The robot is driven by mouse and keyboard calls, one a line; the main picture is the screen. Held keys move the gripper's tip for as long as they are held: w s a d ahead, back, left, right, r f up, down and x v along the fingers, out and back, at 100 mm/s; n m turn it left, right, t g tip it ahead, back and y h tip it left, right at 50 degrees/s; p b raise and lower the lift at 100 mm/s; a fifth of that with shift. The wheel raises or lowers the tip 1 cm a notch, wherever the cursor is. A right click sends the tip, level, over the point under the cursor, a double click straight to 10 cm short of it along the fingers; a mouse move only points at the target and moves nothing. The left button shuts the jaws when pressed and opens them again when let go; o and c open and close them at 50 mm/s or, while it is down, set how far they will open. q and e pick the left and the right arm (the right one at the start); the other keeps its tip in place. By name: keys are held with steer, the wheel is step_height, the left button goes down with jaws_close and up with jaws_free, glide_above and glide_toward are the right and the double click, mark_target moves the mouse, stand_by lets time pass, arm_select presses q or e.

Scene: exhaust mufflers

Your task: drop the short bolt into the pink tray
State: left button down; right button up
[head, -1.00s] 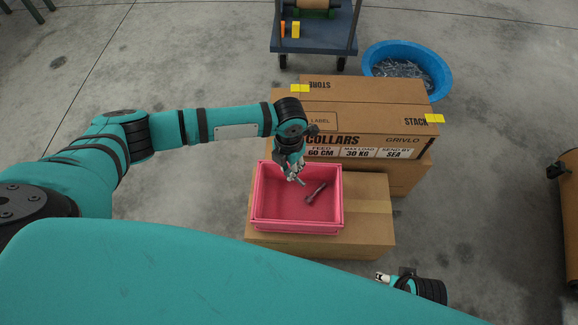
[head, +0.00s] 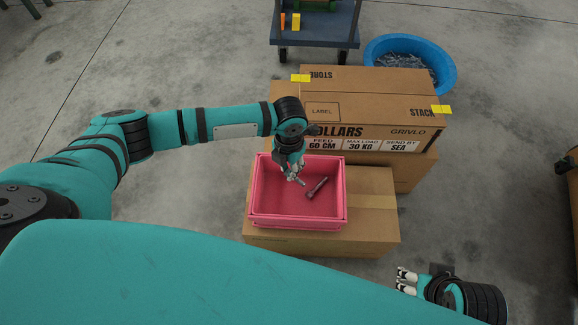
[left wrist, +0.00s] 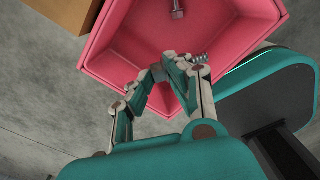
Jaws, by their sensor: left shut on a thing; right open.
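The pink tray (head: 256,205) sits on a cardboard box, and one dark bolt (head: 317,188) lies inside on its floor. That bolt also shows at the top of the left wrist view (left wrist: 177,9). My left gripper (head: 296,176) points down over the tray, shut on the short bolt (head: 301,183), a small grey piece. In the left wrist view the threaded end of the short bolt (left wrist: 199,58) sticks out beside my left gripper (left wrist: 166,72); the fingers hide its middle. My right gripper (head: 403,280) is open and empty, low at the right, away from the tray.
The tray stands on a low cardboard box (head: 375,225). Larger labelled cartons (head: 370,105) stand right behind it. A blue tub (head: 445,75) of metal parts and a wheeled cart (head: 335,32) are farther back.

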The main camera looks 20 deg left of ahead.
arm_select(q)
steer(key=c, duration=1.2)
jaws_free()
step_height(320, 180, up, 12)
